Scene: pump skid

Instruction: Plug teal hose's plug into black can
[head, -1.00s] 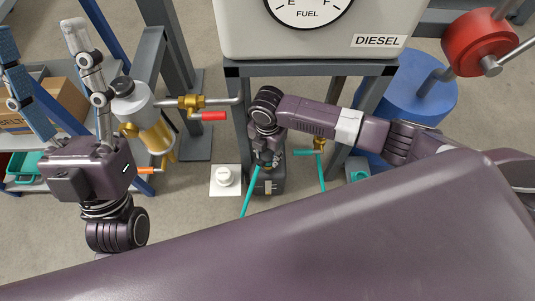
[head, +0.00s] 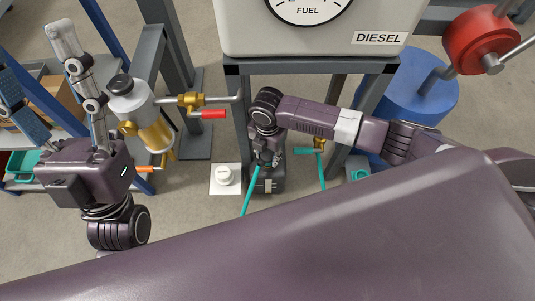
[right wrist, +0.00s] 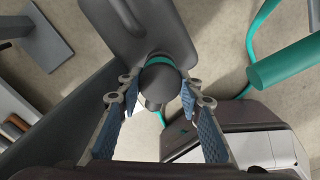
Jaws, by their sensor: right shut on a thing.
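The black can (head: 267,184) stands on the floor under the diesel tank, partly hidden by my right gripper (head: 266,160). In the right wrist view, my right gripper (right wrist: 158,100) is shut on a dark, rounded plug (right wrist: 160,84) with a teal ring. The plug overlaps the dark grey can body (right wrist: 130,28); I cannot tell whether it is seated. The teal hose (head: 250,191) runs down from the gripper in the head view and passes out of sight behind my body. My left gripper (head: 32,58) is open and empty at the far left, its fingers spread.
A brass valve with red handle (head: 211,114) and a filter bowl (head: 150,125) are left of the can. A white square with a round cap (head: 225,178) lies beside it. Grey frame legs flank the can.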

